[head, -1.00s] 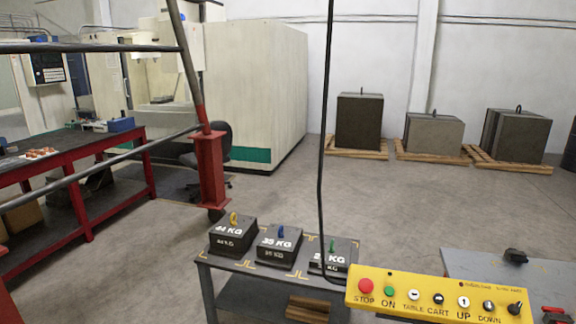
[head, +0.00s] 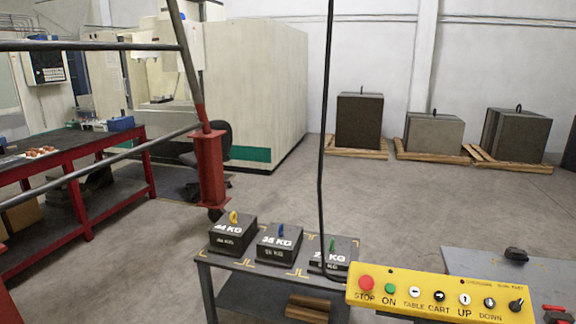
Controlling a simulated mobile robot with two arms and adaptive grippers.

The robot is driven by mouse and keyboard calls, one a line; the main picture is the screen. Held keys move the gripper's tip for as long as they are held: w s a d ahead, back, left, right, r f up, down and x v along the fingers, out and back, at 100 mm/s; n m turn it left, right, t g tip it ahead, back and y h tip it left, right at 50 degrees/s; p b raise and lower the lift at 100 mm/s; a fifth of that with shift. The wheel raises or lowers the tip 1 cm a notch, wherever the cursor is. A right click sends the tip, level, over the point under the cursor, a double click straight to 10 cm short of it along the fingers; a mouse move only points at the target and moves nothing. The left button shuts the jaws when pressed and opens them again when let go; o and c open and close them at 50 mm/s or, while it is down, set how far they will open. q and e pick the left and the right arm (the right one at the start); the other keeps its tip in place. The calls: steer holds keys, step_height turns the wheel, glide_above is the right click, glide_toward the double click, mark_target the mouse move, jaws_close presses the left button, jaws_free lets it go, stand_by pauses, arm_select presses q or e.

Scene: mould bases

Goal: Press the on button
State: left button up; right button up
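A yellow control pendant (head: 420,309) hangs at the lower right of the head view, on a black cable (head: 323,130). The green ON button (head: 390,288) sits near its left end, right of the red STOP button (head: 366,282). Further right are TABLE CART, UP and DOWN buttons and a black knob (head: 516,305). Neither of my grippers shows in the head view.
A small grey table (head: 212,268) stands left of the pendant with three weight blocks, one marked 44 KG (head: 232,233). A grey table (head: 480,262) is behind the pendant. A red-framed workbench (head: 90,170) is at left. Large blocks (head: 433,133) rest on pallets.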

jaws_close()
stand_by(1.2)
